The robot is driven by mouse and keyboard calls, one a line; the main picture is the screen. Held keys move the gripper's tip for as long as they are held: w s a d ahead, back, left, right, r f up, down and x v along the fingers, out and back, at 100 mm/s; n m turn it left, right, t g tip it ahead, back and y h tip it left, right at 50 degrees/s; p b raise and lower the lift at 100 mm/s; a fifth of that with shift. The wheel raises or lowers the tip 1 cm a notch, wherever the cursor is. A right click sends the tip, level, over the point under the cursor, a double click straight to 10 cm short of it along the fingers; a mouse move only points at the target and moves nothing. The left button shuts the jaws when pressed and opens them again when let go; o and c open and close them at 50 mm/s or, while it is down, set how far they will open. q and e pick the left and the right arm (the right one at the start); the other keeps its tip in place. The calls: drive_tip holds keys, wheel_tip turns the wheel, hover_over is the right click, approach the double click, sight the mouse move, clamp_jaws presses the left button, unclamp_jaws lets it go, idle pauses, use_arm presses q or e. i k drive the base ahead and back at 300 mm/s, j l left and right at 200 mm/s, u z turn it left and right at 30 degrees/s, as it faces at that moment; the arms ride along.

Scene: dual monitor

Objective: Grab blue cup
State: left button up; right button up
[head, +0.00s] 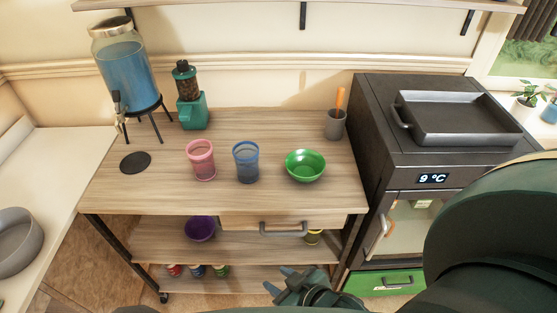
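The blue cup (246,163) is see-through and stands upright on the wooden cart top (230,201), between a pink cup (202,160) and a green bowl (305,165). My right gripper (280,282) is dark green and low in the head view, in front of the cart's lower shelf and well below the blue cup. Its fingers point up and left and look spread apart, with nothing seen between them. My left gripper is not in view.
A drink dispenser (127,73) and green grinder (188,97) stand behind left. A grey pot (335,125) stands at the back right. A dark fridge (372,116) is right of the cart. The cart's drawer (240,222) has a protruding handle. Space before the cups is clear.

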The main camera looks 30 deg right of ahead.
sight(247, 164)
drive_tip(key=i+j+z, duration=0.1)
drive_tip(key=z, duration=0.3)
drive_tip(key=j+z, duration=0.45)
drive_tip(key=i+j+z, duration=0.1)
drive_tip(key=z, duration=0.3)
drive_tip(key=j, duration=0.1)
